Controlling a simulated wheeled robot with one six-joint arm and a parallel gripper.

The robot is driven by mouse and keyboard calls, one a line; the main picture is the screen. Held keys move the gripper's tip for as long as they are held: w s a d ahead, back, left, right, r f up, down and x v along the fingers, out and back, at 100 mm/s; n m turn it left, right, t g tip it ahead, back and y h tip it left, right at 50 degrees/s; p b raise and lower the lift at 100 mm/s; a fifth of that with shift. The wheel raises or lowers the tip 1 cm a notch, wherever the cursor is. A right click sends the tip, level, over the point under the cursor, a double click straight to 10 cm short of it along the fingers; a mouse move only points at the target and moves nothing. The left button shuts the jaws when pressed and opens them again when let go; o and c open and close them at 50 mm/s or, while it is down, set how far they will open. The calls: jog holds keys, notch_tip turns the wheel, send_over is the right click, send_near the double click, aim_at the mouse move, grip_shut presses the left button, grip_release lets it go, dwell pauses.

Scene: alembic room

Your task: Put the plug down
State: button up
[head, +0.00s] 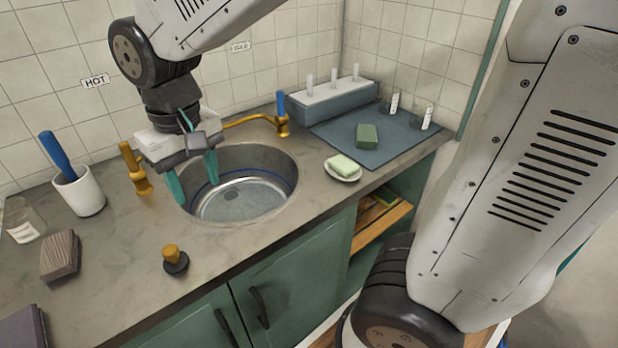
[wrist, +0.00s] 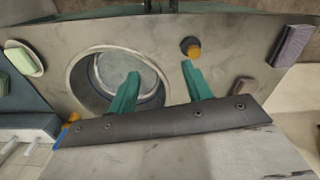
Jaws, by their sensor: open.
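The plug (head: 175,260), a dark round base with a yellow knob, stands upright on the grey counter in front of the sink. In the wrist view the plug (wrist: 190,47) shows just beyond the tip of the right-hand finger, apart from it. My gripper (head: 195,178) has teal fingers spread apart with nothing between them. It hangs over the left part of the round sink (head: 240,205), behind the plug in the head view. In the wrist view the open fingers (wrist: 160,70) straddle the sink's edge.
Yellow taps (head: 140,178) and (head: 282,125) stand at the sink. A white cup with a blue brush (head: 85,192) and a brown block (head: 60,256) are left. A soap dish (head: 343,175) and blue mat (head: 375,152) are right. Counter around the plug is clear.

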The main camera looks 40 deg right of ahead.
jog(key=s+d+r+m, duration=0.1)
jog(key=s+d+r, duration=0.1)
jog(key=s+d, duration=1)
jog(key=shift+s+d+r+m+t, duration=0.35)
jog(key=shift+s+m+t, duration=0.05)
jog(key=shift+s, duration=1.4)
dwell(2.2)
